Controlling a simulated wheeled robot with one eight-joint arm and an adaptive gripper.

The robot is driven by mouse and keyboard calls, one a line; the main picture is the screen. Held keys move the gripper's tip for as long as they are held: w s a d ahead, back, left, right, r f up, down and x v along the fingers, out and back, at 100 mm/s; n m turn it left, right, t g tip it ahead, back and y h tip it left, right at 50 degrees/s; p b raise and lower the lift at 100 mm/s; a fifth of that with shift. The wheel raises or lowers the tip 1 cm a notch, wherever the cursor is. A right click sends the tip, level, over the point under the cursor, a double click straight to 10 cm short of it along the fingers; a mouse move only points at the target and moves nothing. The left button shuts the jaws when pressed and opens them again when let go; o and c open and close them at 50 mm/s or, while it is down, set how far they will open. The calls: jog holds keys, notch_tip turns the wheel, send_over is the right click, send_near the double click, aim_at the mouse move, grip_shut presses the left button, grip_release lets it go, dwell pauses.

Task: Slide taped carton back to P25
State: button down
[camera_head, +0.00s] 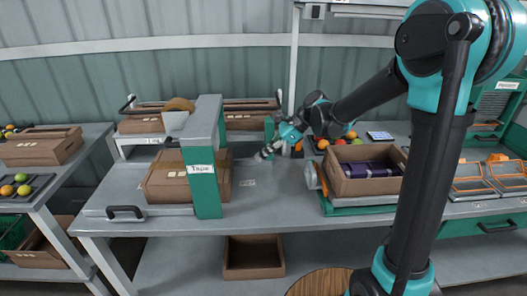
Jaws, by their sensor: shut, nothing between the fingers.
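A closed brown carton (171,184) sits on the grey bench under the green and grey tape arch labelled "Tape" (207,150). The arch's green post hides part of the carton, and its right end shows just past the post. My gripper (261,155) is shut and empty, low over the bench to the right of the carton, with a visible gap between them. A small pale label (248,183) lies on the bench near the arch; I cannot read P25 on it.
An open carton with dark purple contents (350,182) stands on a green-framed stand to the right. Several tomatoes lie behind it. More cartons (250,118) stand on a rear shelf. The bench between arch and stand is clear.

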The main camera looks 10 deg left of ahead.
jog(key=x, duration=0.5)
jog(key=shift+a+f, duration=0.1)
jog(key=shift+f, duration=0.1)
jog(key=a, duration=0.1)
jog(key=s+a, duration=0.1)
jog(key=a, duration=0.1)
jog(key=shift+a+f, duration=0.1)
jog(key=shift+f, duration=0.1)
jog(key=shift+s+a, duration=0.1)
jog(key=shift+a, duration=0.45)
jog(key=a, duration=0.2)
jog(key=s+a, duration=0.1)
jog(key=a, duration=0.4)
jog(key=shift+s+a, duration=0.1)
jog(key=shift+s, duration=0.3)
